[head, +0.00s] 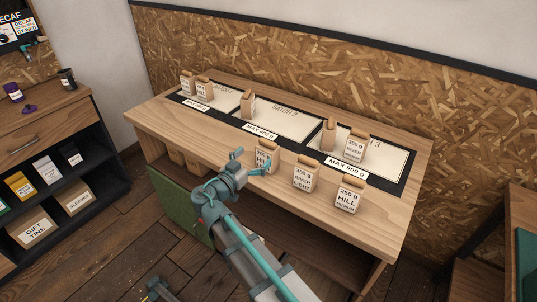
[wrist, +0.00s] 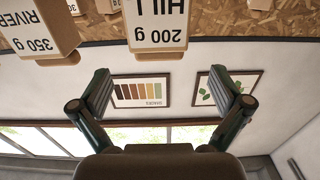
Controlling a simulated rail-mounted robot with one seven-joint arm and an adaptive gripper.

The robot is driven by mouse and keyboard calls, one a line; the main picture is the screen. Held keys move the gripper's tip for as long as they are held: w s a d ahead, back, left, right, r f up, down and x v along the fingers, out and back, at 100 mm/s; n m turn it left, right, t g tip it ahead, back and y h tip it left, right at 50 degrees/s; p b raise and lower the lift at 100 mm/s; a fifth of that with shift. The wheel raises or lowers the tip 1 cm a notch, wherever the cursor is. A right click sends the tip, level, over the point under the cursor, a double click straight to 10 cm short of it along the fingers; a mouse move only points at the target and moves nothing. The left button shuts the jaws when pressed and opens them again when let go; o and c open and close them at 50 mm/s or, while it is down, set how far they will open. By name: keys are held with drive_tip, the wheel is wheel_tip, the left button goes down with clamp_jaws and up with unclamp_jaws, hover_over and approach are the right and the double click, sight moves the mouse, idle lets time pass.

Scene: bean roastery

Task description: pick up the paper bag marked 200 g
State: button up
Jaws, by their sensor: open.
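The paper bag marked 200 g HILL (head: 264,154) stands upright near the table's front edge in the head view. It is the leftmost of three bags in the front row. In the wrist view, which appears upside down, the same bag (wrist: 156,28) shows at the top with its 200 g label legible. My gripper (head: 254,163) is open and empty, in front of this bag. In the wrist view my gripper (wrist: 160,75) has its fingers spread wide, with the bag lined up between them but beyond the tips. No contact shows.
The 350 g RIVER LIGHT bag (head: 305,174) stands close to the right, then the HILL MEDIUM bag (head: 349,195). More bags stand on the batch board (head: 222,94) behind. The wooden table's (head: 160,122) left front is clear. A shelf (head: 62,142) stands far left.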

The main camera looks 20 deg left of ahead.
sight(266, 145)
drive_tip(key=shift+x, duration=1.05)
drive_tip(key=p+x, duration=0.2)
drive_tip(key=x, duration=0.2)
drive_tip(key=shift+r+p, duration=0.25)
drive_tip(key=shift+p, duration=0.15)
drive_tip(key=shift+w+d+f, duration=0.1)
drive_tip(key=shift+w+d, duration=0.1)
drive_tip(key=shift+w, duration=0.4)
drive_tip(key=c, duration=1.5)
drive_tip(key=shift+c, duration=1.3)
